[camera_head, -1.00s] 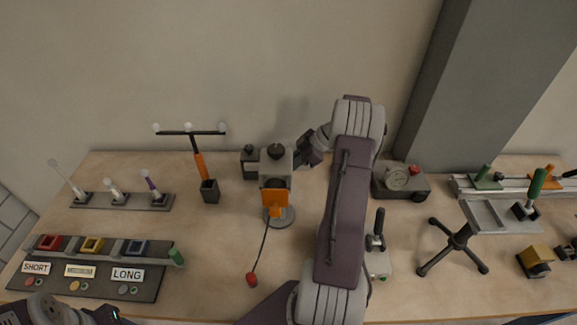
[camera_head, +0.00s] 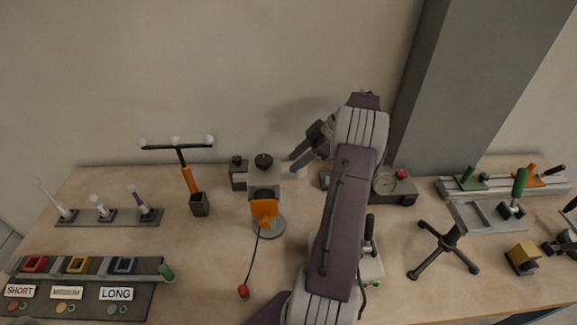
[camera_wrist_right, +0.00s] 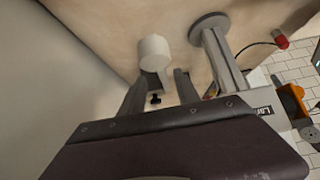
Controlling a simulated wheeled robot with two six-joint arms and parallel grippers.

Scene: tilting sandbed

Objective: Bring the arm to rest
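My right arm (camera_head: 344,210) reaches up through the middle of the head view, over the table. Its gripper (camera_head: 296,163) points left at the back of the table, beside the grey machine with an orange part (camera_head: 264,208). My left gripper is out of view.
The wooden table (camera_head: 200,245) holds a black panel with SHORT and LONG labels (camera_head: 80,300), a rack of white-tipped sticks (camera_head: 108,217), a dial box (camera_head: 393,187), a black tripod stand (camera_head: 442,248) and a grey rail (camera_head: 505,187). A grey pillar (camera_head: 470,90) rises behind.

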